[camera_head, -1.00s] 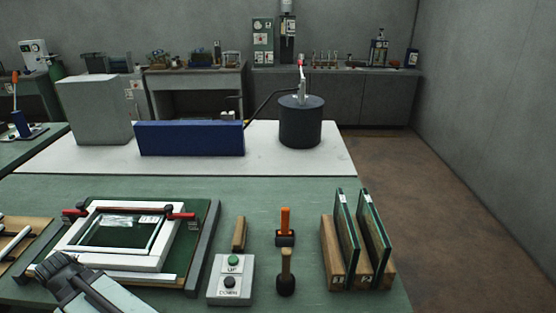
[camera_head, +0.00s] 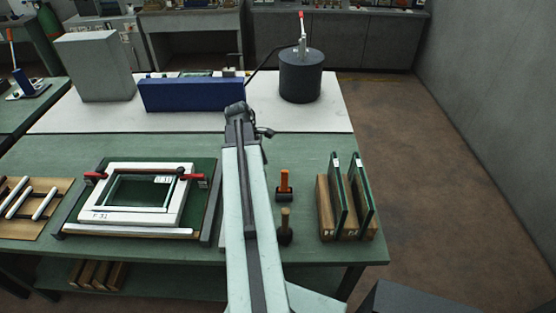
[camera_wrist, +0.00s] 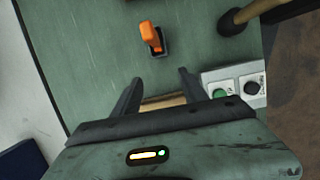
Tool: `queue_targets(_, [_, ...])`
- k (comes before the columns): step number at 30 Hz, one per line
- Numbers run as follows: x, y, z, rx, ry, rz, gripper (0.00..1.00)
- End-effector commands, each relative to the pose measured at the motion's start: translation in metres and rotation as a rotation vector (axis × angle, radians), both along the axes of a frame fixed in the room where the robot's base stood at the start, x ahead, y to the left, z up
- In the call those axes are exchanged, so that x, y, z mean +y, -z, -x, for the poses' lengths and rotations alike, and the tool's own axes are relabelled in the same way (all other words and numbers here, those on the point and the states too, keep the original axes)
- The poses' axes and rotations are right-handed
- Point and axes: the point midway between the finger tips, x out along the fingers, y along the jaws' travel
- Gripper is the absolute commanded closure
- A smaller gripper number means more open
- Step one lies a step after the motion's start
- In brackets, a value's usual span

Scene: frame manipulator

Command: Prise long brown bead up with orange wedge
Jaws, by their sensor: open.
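The orange wedge (camera_head: 285,178) stands upright in a small dark holder on the green bench, right of my arm. It also shows in the wrist view (camera_wrist: 150,36), beyond my fingertips. My gripper (camera_wrist: 160,76) is open and empty, apart from the wedge. In the head view my arm reaches forward, its end near the bench's far edge. The white frame (camera_head: 98,215) lies on a green board at left, with red-ended clamps at its far corners. A thin brownish strip runs between the clamps; I cannot tell whether it is the long brown bead.
A wooden block (camera_wrist: 163,102) and a button box (camera_wrist: 235,84) lie near my gripper; my arm hides them in the head view. A mallet (camera_head: 285,225) stands in front of the wedge. A wooden rack (camera_head: 325,210) holds glass panes at right. Loose white strips (camera_head: 43,204) lie at far left.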

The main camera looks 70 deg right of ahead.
Motion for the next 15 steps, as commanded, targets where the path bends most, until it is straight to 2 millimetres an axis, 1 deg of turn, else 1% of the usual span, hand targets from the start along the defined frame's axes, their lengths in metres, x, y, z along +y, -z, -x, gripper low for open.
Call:
queue_targets(1, [-0.011,-0.003,0.020,0.014,-0.002,-0.008,0.49])
queue_targets(3, [-0.020,-0.004,0.039,0.028,-0.015,-0.019,0.49])
queue_targets(5, [-0.024,-0.005,0.048,0.034,-0.021,-0.024,0.49])
queue_targets(7, [-0.025,-0.005,0.052,0.037,-0.026,-0.027,0.49])
queue_targets(11, [-0.025,-0.003,0.052,0.038,-0.027,-0.027,0.49])
queue_targets(15, [-0.025,0.005,0.053,0.037,-0.026,-0.027,0.49])
